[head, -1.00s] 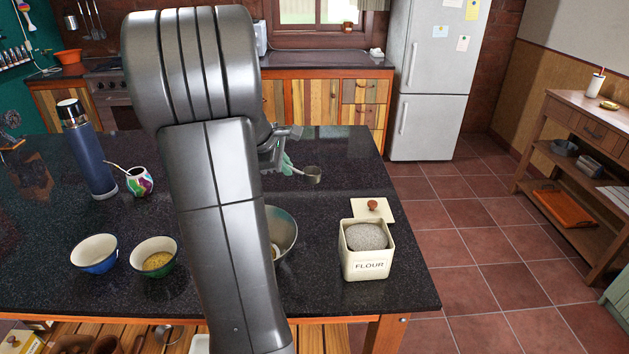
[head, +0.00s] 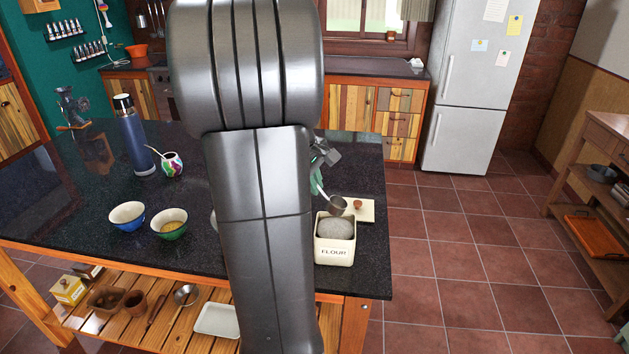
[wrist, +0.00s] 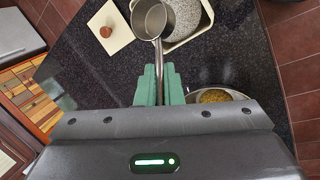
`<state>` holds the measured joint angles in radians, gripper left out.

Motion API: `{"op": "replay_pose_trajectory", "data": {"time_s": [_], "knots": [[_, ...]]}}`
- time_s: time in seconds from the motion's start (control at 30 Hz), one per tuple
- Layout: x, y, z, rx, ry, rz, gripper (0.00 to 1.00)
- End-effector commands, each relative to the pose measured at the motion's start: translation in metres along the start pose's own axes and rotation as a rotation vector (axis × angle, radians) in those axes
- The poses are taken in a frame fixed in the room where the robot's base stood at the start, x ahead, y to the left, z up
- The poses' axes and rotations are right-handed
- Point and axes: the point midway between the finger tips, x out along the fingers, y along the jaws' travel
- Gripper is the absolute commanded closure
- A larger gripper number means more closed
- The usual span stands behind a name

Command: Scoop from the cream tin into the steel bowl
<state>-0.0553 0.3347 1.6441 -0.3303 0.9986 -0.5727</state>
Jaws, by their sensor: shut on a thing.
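The cream tin marked FLOUR (head: 334,250) stands open at the right of the dark counter, with a pale grainy heap inside it; it also shows in the wrist view (wrist: 207,27). My gripper (head: 317,180) is shut on the handle of a small metal scoop (head: 338,205). In the wrist view, the green fingers (wrist: 159,85) pinch the handle, and the empty-looking scoop cup (wrist: 152,18) overlaps the tin's near-left rim. Its height above the tin is unclear. The steel bowl (wrist: 240,95) shows with yellowish contents in the wrist view; my arm hides nearly all of it in the head view.
The tin's square lid with a wooden knob (head: 366,210) lies behind the tin. A blue bowl (head: 127,217), a green bowl with yellow contents (head: 169,226), a flask (head: 134,140) and a colourful cup (head: 172,164) stand at left.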

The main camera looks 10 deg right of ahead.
Motion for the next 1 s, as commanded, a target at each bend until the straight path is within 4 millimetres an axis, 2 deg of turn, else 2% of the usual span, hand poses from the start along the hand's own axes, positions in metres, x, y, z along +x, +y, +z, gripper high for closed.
{"op": "replay_pose_trajectory", "data": {"time_s": [0.63, 1.0], "knots": [[0.032, -0.005, 0.008, 0.042, 0.128, -0.073, 1.00], [0.050, -0.012, 0.006, 0.049, 0.153, -0.087, 1.00]]}}
